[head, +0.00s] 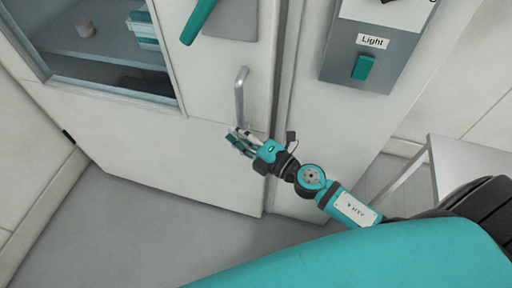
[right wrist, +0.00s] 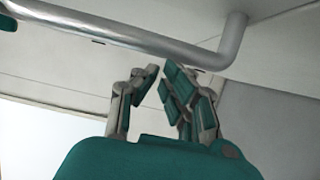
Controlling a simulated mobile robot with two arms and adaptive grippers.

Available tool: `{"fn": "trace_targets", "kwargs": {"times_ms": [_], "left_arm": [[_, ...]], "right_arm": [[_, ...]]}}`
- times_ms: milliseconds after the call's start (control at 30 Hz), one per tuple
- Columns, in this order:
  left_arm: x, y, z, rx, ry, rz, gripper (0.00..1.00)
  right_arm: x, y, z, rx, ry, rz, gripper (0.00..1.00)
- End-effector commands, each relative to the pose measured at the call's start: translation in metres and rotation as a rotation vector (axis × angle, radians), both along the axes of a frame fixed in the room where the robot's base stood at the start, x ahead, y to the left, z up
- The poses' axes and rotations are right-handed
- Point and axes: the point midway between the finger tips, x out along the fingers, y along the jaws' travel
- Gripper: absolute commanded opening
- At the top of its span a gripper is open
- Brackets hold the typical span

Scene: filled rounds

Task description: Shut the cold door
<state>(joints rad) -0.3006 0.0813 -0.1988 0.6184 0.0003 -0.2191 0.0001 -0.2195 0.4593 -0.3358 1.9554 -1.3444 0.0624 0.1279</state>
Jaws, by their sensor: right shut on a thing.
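The cold door (head: 160,135) is a white door with a window at its upper left in the head view. Its right edge lies close to the frame, with a narrow dark seam between; I cannot tell if it is fully shut. A silver bar handle (head: 240,98) stands upright near that edge. My left gripper is not in view.
A teal lever (head: 198,20) sits on the door above the handle. Right of the frame is a grey panel (head: 345,72) labelled "Light" with a teal switch (head: 363,67). A pale table (head: 470,160) stands at the right. The grey floor (head: 130,220) at the lower left is clear.

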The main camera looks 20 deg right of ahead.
Motion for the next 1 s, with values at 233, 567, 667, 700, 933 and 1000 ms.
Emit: {"fn": "trace_targets", "kwargs": {"times_ms": [233,567,667,700,933,1000], "left_arm": [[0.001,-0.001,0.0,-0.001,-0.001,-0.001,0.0],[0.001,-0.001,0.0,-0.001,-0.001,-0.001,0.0],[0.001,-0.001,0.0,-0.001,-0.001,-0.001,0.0],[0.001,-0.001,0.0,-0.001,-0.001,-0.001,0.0],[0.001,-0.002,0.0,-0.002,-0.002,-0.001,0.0],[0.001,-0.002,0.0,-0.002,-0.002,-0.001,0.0]], "right_arm": [[-0.044,-0.033,-0.002,-0.012,0.006,-0.031,0.0],[-0.095,-0.048,0.0,-0.009,0.006,-0.005,0.0],[-0.1,-0.049,0.0,-0.01,0.005,-0.002,0.0],[-0.101,-0.05,0.0,-0.008,0.004,-0.002,0.0],[-0.099,-0.053,-0.009,0.01,0.027,-0.016,0.0],[-0.095,-0.06,-0.029,0.05,0.079,-0.05,0.0]]}}
